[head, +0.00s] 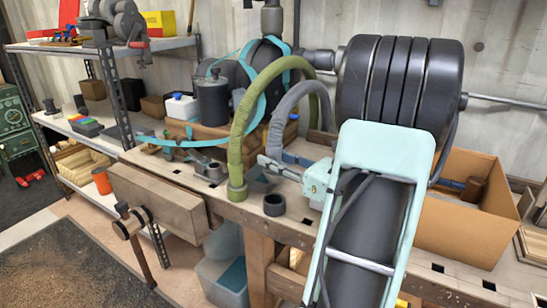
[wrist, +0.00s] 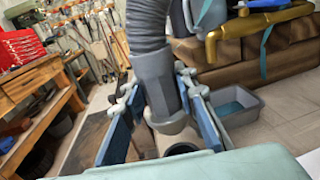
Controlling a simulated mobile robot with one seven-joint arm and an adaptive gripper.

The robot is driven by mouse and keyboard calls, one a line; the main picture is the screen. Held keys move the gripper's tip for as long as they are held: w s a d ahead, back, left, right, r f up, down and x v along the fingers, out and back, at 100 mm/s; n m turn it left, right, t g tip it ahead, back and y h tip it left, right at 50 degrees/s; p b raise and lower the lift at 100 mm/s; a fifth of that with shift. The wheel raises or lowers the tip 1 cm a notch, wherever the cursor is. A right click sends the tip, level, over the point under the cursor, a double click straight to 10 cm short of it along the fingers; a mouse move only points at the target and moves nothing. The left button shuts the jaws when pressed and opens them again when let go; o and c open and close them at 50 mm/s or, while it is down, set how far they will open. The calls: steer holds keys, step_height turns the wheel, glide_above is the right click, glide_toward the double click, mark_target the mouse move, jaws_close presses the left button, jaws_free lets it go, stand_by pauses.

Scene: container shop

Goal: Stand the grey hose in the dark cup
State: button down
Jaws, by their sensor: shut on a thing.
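The grey hose (head: 290,100) arches down from beside the large black ribbed cylinder on the bench. In the wrist view its end, a smooth grey cuff (wrist: 160,90), sits between the blue-padded fingers. My gripper (head: 272,164) is shut on this cuff; it also shows in the wrist view (wrist: 162,112). The dark cup (head: 274,204) stands upright on the bench near its front edge, below the gripper. In the wrist view the cup's dark opening (wrist: 182,149) shows just past the cuff's lower end. The cuff looks slightly tilted there and apart from the cup.
An olive hose (head: 240,145) stands in a green holder left of the cup. A vise (head: 160,200) juts from the bench front. A cardboard box (head: 470,235) stands at the right. A dark canister (head: 212,100) and teal straps lie behind.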

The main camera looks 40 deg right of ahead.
mark_target(274, 178)
step_height(274, 178, down, 4)
steer(key=b, duration=0.3)
steer(key=shift+f, duration=0.25)
steer(key=shift+f+b, duration=0.5)
steer(key=shift+f, duration=0.1)
steer(key=shift+f+b, duration=0.5)
steer(key=shift+f, duration=0.85)
stand_by(2.1)
steer(key=c, duration=1.5)
jaws_free()
steer(key=shift+o, duration=0.2)
steer(key=shift+s, duration=0.1)
steer(key=v, duration=1.2)
